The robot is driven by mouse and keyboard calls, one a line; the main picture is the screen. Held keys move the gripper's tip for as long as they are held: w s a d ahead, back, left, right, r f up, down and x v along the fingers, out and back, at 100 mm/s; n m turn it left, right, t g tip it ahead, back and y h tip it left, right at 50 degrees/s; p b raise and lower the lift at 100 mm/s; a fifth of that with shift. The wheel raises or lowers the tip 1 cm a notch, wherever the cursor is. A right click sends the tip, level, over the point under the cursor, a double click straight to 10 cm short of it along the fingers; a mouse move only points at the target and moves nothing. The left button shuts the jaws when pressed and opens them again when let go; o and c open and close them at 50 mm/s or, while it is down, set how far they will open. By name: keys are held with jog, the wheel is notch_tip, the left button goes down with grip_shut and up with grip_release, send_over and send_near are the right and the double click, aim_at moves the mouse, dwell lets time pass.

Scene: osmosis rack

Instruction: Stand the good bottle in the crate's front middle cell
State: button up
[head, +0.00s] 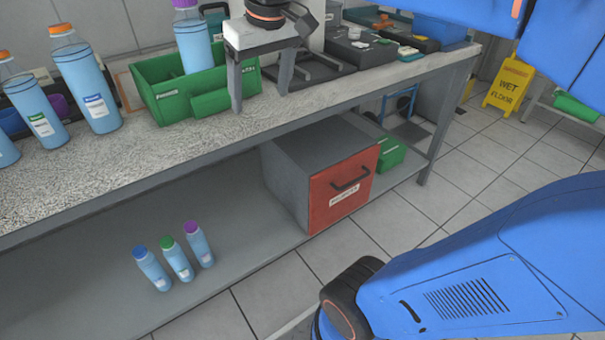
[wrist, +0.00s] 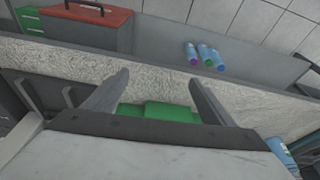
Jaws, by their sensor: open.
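The green crate (head: 165,107) stands on the speckled bench, with small labels on it. A blue bottle with a purple cap (head: 192,45) stands upright at the crate, its lower end hidden by the crate wall. I cannot tell its cell. Blue bottles with orange caps stand left of the crate, one nearer it (head: 86,85) and one further left (head: 35,105). Which bottle is the good one I cannot tell. My gripper (head: 262,100) is open and empty, fingers down by the crate's right end. In the wrist view, green crate parts (wrist: 165,110) show between and beyond the fingers.
Three small bottles (head: 174,258) with blue, green and purple caps stand on the lower shelf, beside a grey box with a red front (head: 343,187). Dark cases (head: 355,50) lie right of my gripper on the bench. A yellow wet-floor sign (head: 508,85) stands on the tiles.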

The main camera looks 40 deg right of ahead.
jog(key=s+f, duration=0.6)
jog(key=f, duration=0.3)
jog(key=s+d+f+t, duration=0.1)
jog(key=s+f, duration=0.5)
jog(key=f, duration=0.3)
jog(key=shift+d+m+t, duration=0.25)
jog(key=shift+m+t, duration=0.05)
jog(key=shift+m, duration=0.1)
